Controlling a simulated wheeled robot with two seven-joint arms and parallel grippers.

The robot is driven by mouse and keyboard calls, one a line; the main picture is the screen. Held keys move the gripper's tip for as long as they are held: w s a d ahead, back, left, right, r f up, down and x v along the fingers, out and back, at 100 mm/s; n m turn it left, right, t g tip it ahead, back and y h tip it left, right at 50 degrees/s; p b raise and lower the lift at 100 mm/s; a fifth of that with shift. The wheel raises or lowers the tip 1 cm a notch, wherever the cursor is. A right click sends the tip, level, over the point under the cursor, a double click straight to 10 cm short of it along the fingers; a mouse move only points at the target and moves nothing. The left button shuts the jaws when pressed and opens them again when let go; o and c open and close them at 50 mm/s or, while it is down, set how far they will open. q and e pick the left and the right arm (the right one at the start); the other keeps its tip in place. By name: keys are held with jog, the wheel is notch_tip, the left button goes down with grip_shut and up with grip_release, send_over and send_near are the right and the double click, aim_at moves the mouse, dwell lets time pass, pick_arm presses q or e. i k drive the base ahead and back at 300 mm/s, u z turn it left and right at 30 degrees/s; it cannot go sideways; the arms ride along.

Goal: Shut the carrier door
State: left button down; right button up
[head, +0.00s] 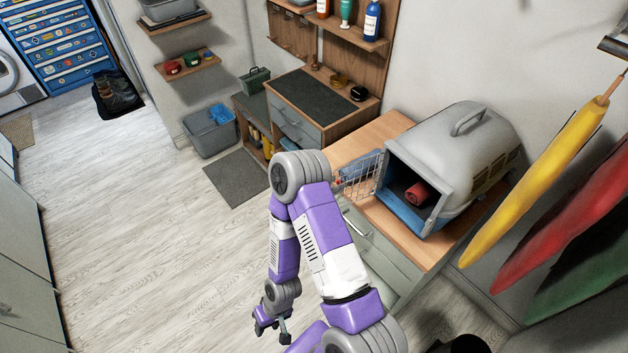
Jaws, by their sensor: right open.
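The pet carrier (468,146) stands on a wooden-topped cabinet at the right. It has a grey top with a handle and a blue lower part. Its wire door (359,177) is swung open to the left of the opening, and my right arm partly hides the cabinet below it. A rolled red item (418,193) lies inside the carrier. My right gripper (272,329) is open and empty, low over the floor at the bottom middle, well apart from the door. My left gripper is not in view.
The wooden cabinet top (378,130) carries the carrier. Yellow and red umbrellas (540,180) hang at the right wall. A grey bucket (209,135) and a dark mat (237,179) are on the floor.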

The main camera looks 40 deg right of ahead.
aim_at(339, 190)
jog(key=u, duration=0.05)
jog(key=i, duration=2.35)
jog(key=z, duration=4.15)
jog(key=i, duration=0.5)
jog(key=z, duration=0.2)
jog(key=k, duration=0.35)
jog(key=u, duration=0.05)
